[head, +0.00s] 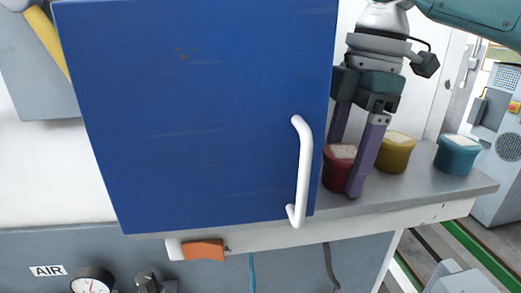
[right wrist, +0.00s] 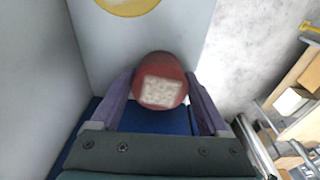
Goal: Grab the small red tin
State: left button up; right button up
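The small red tin (head: 338,168) stands on the grey shelf just right of the blue door's edge, with a pale top. My right gripper (head: 347,180) reaches down over it, one finger in front on the tin's right side and the other behind, partly hidden. In the right wrist view the red tin (right wrist: 162,82) sits between the two purple fingers (right wrist: 160,92), which are spread wide. The fingertips are very close to its sides; firm contact does not show. My left gripper is not in view.
The blue door (head: 200,110) with a white handle (head: 303,170) stands close left of my right gripper. A yellow tin (head: 396,153) and a teal tin (head: 455,156) stand to the right on the grey shelf (head: 425,188). A gauge (head: 92,281) is below the door.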

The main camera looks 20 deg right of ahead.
jog(key=c, duration=1)
jog(key=shift+r, duration=0.1)
